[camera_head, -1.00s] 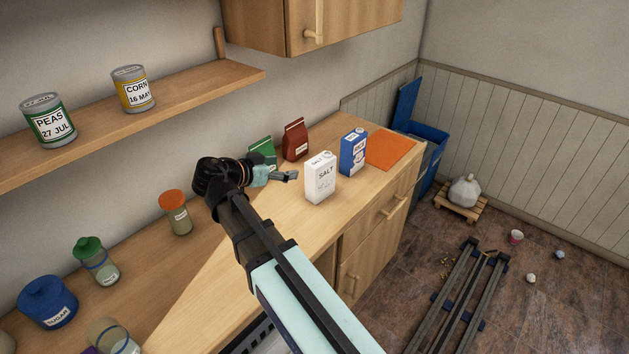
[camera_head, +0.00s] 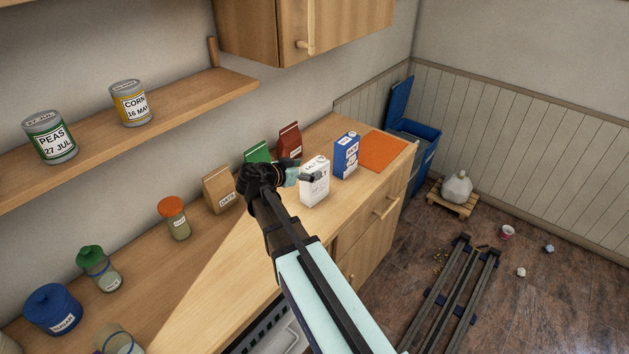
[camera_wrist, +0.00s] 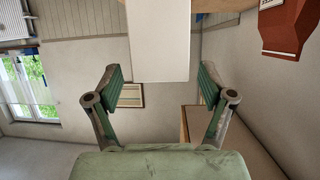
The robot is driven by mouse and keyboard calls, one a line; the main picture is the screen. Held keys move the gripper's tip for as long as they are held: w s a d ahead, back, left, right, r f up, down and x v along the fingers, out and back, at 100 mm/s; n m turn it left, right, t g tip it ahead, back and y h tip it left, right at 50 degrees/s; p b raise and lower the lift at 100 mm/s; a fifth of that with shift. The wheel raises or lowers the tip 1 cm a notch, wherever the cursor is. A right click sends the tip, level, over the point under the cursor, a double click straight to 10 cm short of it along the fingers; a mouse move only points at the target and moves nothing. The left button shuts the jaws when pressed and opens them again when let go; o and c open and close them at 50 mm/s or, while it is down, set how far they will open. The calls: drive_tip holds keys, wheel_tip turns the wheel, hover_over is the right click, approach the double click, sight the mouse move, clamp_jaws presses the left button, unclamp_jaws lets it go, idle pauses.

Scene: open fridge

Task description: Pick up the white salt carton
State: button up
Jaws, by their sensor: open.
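The white salt carton (camera_head: 314,188) stands upright on the wooden counter, its top partly covered by my gripper in the head view. My gripper (camera_head: 304,177) is at the carton's upper part, coming from the left, with one finger across its front. In the wrist view the carton (camera_wrist: 158,42) shows as a plain white block at the top centre, between the two spread fingers of my gripper (camera_wrist: 160,78). A gap shows on each side of it. The fingers are open, and I cannot tell whether either touches the carton.
A blue carton (camera_head: 346,157) stands just right of the salt, with an orange mat (camera_head: 384,152) beyond. A dark red bag (camera_head: 289,141), a green bag (camera_head: 258,153) and a brown oats bag (camera_head: 219,190) stand along the wall. A jar with orange lid (camera_head: 174,217) is farther left.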

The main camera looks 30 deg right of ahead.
sight(315, 168)
drive_tip(key=shift+p+x, duration=1.05)
drive_tip(key=shift+x, duration=1.15)
drive_tip(key=shift+f, duration=0.2)
clamp_jaws()
